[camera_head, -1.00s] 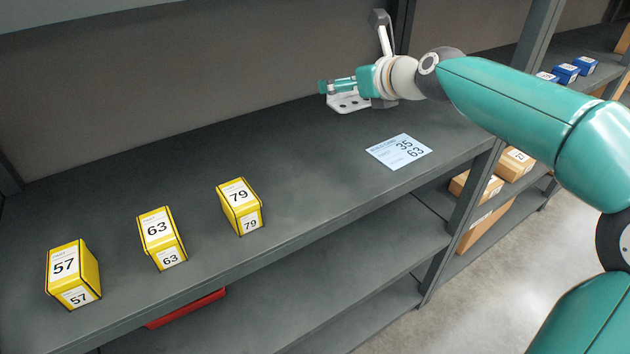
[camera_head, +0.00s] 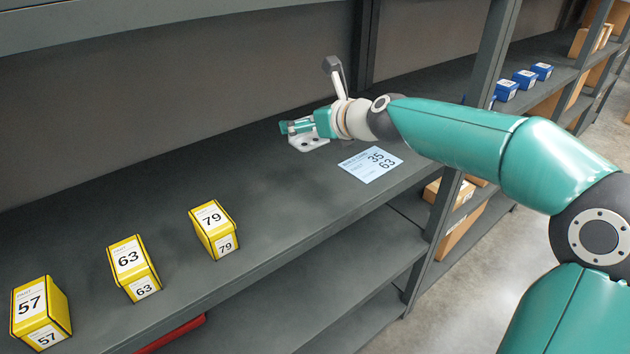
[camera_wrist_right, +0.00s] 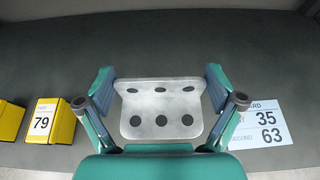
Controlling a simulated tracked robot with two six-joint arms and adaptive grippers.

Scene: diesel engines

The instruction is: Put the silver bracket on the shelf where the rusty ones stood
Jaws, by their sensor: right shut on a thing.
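The silver bracket (camera_head: 309,143) is an L-shaped plate with several holes, at or just above the upper shelf (camera_head: 262,187). I cannot tell whether it touches the shelf. It also shows in the right wrist view (camera_wrist_right: 160,121), upright flange at the back and flat plate toward me. My right gripper (camera_head: 290,127) is shut on it, with one finger at each side in the right wrist view (camera_wrist_right: 161,88). The gripper partly hides the bracket in the head view. No rusty brackets are in view. My left gripper is not in view.
A build card (camera_head: 370,164) reading 35 and 63 lies right of the bracket. Yellow boxes 79 (camera_head: 213,229), 63 (camera_head: 133,267) and 57 (camera_head: 40,312) stand to the left. The shelf between box 79 and the bracket is clear. A post (camera_head: 487,62) stands at right.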

